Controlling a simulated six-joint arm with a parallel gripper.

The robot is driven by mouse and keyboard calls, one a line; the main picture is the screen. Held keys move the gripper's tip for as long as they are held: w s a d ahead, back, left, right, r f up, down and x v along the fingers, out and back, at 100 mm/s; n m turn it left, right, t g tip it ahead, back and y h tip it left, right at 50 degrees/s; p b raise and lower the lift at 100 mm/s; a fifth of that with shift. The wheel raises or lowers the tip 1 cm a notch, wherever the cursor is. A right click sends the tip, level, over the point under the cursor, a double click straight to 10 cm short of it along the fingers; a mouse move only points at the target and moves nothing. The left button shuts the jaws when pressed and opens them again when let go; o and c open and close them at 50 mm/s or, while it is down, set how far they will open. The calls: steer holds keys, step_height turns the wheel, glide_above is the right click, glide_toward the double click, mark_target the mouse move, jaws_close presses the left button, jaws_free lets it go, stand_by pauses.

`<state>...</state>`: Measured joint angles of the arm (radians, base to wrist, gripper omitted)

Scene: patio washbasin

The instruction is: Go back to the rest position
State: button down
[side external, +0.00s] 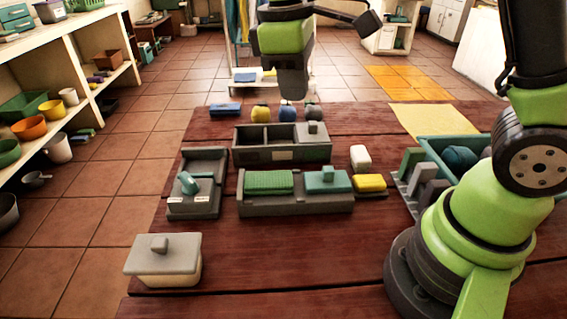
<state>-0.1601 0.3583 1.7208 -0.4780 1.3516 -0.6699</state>
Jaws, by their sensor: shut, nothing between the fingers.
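My gripper (291,96) points down over the back of the dark red wooden table (300,238). It is shut and empty, just above or behind a row of three small round things: yellow (261,114), blue (287,114) and grey (313,112). How high it hangs over them is hard to tell from this side. My arm's base stands at the right of the table.
Compartment boxes stand mid-table: one at the back (283,155), one at left (193,210), one in front (296,205). A lidded cream box (163,262) sits front left. A teal crate (430,152) and rack (404,188) stand right. The front middle is clear.

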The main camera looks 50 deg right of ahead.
steer(key=s+r+m+t+y, duration=0.1)
steer(key=s+r+m+t, duration=0.2)
steer(key=s, duration=0.4)
steer(key=s+r+m+t+y, duration=0.2)
steer(key=s+r+m+t, duration=0.2)
steer(key=s+m+t, duration=0.1)
steer(key=shift+s+d+m, duration=0.25)
steer(key=shift+s+m, duration=0.65)
steer(key=shift+s, duration=0.3)
